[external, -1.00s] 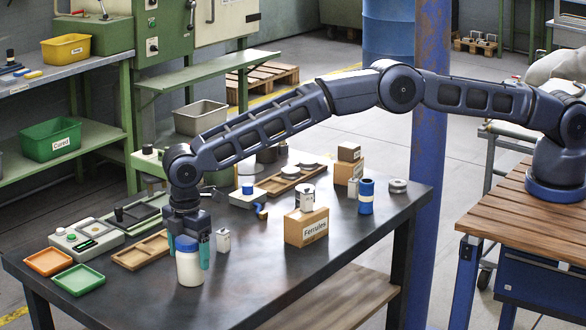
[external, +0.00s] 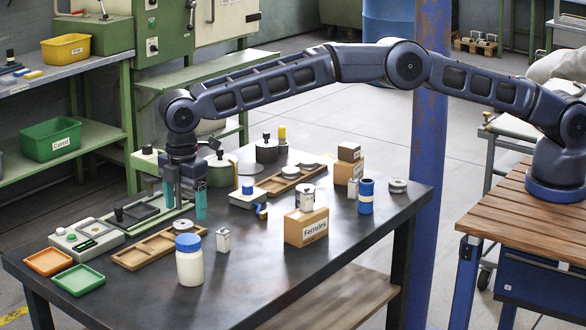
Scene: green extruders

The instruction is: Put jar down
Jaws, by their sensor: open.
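The jar (external: 190,266), white with a blue lid, stands upright on the dark table (external: 270,270) near its front left part. My gripper (external: 185,212) is open, with its teal fingers pointing down. It is above and behind the jar, apart from it, and nothing shows between the fingers.
A wooden tray (external: 140,256) lies left of the jar, and a small white box (external: 223,240) stands to its right. Orange (external: 48,262) and green (external: 78,280) trays lie at the left edge. The Ferrules box (external: 307,228) stands to the right. The front table area is clear.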

